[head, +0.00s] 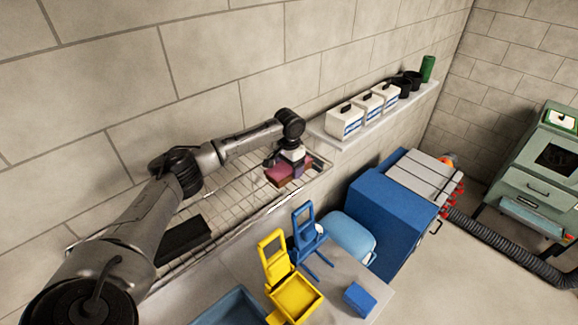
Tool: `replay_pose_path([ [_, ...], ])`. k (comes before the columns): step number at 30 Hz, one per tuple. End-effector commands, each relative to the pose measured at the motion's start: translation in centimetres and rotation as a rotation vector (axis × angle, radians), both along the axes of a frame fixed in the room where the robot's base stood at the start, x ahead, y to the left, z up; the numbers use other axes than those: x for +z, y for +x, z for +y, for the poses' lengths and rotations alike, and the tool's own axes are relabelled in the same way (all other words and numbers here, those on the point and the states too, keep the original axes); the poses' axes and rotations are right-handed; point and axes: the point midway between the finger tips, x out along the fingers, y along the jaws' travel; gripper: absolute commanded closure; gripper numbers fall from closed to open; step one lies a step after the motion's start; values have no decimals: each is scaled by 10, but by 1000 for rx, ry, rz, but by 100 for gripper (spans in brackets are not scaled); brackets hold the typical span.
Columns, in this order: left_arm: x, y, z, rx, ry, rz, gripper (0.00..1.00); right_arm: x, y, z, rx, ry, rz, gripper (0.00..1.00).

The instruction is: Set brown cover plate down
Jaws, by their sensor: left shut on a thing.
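My left gripper (290,161) points down over the far right end of a wire rack (232,193) along the wall. It is shut on a small reddish-brown piece (279,175), which I take to be the brown cover plate. The piece is low, at or just above the rack; I cannot tell whether it touches the wires. A purplish part shows close beside it under the gripper, and the fingers hide some of both. My right gripper is not in view.
A dark flat block (184,240) lies on the rack's near left part. White boxes (345,121), black cups and a green cylinder (427,68) stand on a wall shelf. A yellow holder (294,297), a blue holder (308,237) and a blue block (360,298) are on the table.

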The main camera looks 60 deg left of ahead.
Motion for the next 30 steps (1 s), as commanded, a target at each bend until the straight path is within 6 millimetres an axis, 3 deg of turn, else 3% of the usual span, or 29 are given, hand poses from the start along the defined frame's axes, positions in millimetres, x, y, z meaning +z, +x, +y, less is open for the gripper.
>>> replay_pose_path([
  [2, -2, 0, 0, 0, -1, -1, 55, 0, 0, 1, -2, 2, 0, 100],
  [3, -2, 0, 0, 0, 0, 0, 22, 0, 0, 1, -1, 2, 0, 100],
  [10, -2, 0, 0, 0, 0, 0, 0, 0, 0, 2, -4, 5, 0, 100],
  [20, 3, 0, 0, 0, 0, -1, 0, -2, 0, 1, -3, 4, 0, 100],
  [30, 59, 1, 0, 0, -1, -5, 0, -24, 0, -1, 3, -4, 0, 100],
])
